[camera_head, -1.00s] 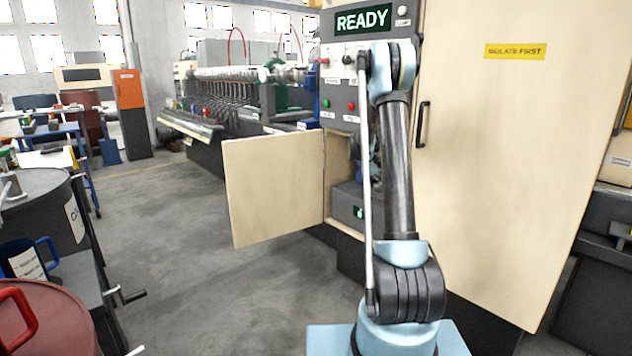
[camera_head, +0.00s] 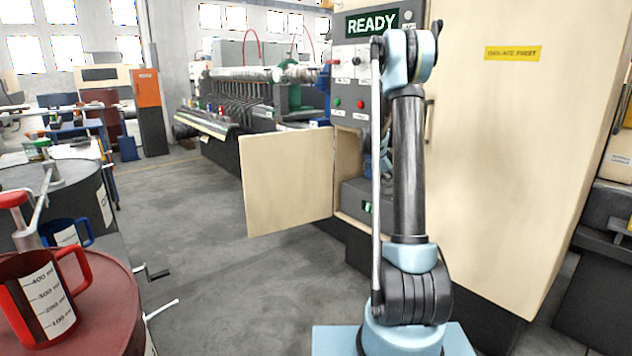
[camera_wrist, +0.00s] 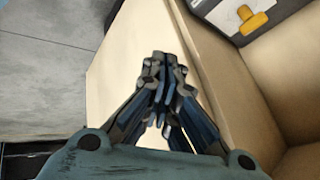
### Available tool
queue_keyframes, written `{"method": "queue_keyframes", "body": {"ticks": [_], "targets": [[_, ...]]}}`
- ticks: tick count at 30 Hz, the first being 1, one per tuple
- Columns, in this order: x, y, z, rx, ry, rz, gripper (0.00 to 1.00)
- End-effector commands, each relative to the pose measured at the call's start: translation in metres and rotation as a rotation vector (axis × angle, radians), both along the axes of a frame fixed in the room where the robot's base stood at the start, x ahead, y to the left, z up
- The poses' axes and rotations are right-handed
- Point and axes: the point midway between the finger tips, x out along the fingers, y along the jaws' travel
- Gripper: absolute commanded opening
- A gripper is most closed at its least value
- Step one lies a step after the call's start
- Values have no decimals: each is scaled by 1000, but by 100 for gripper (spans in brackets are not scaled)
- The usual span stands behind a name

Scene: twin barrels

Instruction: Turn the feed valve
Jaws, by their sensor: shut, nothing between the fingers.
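My gripper (camera_wrist: 163,65) is shut and empty in the wrist view, its fingertips together in front of the cream cabinet wall. In the head view it is mostly hidden behind my arm, at the open lower compartment. A yellow-orange knob (camera_wrist: 257,20) sits on a grey and white unit at the top right of the wrist view, apart from my fingertips. I cannot tell whether this knob is the feed valve. In the head view a grey box (camera_head: 356,200) with a small green display stands in the compartment.
The open cream cabinet door (camera_head: 288,182) juts out left of the compartment. A panel with a green READY sign (camera_head: 371,23) is above. At left, a dark red barrel (camera_head: 105,300) bears a red measuring jug (camera_head: 45,298); a blue jug (camera_head: 68,233) is behind. Grey floor is clear between.

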Motion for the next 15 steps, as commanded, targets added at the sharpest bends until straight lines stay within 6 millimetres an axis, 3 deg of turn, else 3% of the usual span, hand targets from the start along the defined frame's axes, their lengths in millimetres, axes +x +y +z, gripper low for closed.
{"method": "queue_keyframes", "body": {"ticks": [8, 15], "targets": [[-45, 15, 30, 38, 89, 160, 0], [-102, 35, 57, 79, 191, 372, 0]]}}
